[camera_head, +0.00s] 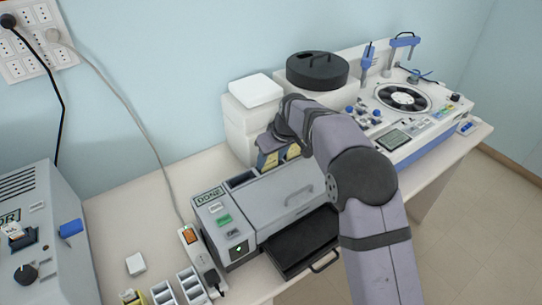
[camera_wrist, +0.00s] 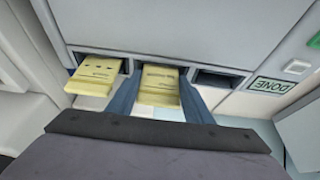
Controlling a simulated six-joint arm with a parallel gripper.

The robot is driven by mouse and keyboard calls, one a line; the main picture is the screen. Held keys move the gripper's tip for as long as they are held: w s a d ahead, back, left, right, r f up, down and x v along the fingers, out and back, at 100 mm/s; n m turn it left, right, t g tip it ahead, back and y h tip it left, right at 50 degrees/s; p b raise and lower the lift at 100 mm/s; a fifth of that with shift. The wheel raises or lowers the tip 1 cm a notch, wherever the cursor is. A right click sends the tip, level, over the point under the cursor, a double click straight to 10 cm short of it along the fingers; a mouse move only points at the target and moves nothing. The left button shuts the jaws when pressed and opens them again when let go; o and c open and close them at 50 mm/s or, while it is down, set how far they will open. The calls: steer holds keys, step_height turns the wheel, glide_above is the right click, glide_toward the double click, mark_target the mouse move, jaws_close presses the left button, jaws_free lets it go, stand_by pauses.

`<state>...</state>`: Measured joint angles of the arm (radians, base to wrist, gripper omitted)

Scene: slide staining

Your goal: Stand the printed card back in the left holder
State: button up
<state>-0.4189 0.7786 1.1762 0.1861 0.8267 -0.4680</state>
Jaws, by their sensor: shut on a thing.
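My gripper (camera_wrist: 160,102) is shut on a yellow printed card (camera_wrist: 158,82), with a blue-grey finger on each side of it. The card's far end is at the middle slot of the grey machine (camera_wrist: 215,45); how deep it sits cannot be told. A second yellow card (camera_wrist: 95,74) sticks out of the slot to the left in the wrist view. The slot on the right (camera_wrist: 217,79), near the DONE label (camera_wrist: 267,85), looks empty. In the head view the machine (camera_head: 280,200) stands mid-table, and my wrist partly hides the cards (camera_head: 268,159).
Small white holders (camera_head: 163,293) stand at the lower left, with a yellow item (camera_head: 130,297) beside them. A power strip (camera_head: 192,245) lies next to the machine. White boxes (camera_head: 240,125) stand behind it, and a black open tray (camera_head: 300,245) is in front.

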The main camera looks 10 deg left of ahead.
steer(key=shift+f, duration=0.15)
steer(key=o, duration=1.1)
steer(key=shift+r, duration=0.3)
steer(key=b+v, duration=0.3)
steer(key=v, duration=0.8)
steer(key=shift+s+d+r+b, duration=0.1)
steer(key=shift+s+r+b, duration=0.05)
steer(key=shift+r+b, duration=0.2)
